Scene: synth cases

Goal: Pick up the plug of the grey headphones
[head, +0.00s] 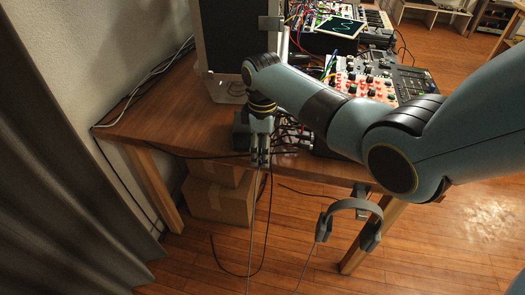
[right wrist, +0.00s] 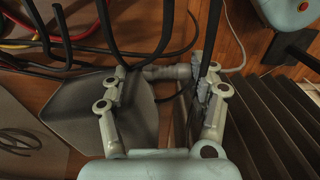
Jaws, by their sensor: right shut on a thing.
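The grey headphones (head: 349,206) hang at the table's front edge, right of my right gripper. A thin grey cable drops from them and out of the bottom of the head view. Another thin grey strand runs up to my right gripper (head: 260,158), which points down just at the table's front edge. In the right wrist view the right gripper (right wrist: 162,82) is shut on a small light grey cylinder, which looks like the headphone plug (right wrist: 164,73). The fingers partly cover its ends. My left gripper is not in view.
The wooden table (head: 150,115) bears a dark upright panel (head: 228,35), a synth with knobs (head: 365,82) and many patch cables. Black cables lie around the right gripper, and one hangs to the floor. Cardboard boxes (head: 218,200) stand beneath. A dark curtain (head: 55,170) is at left.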

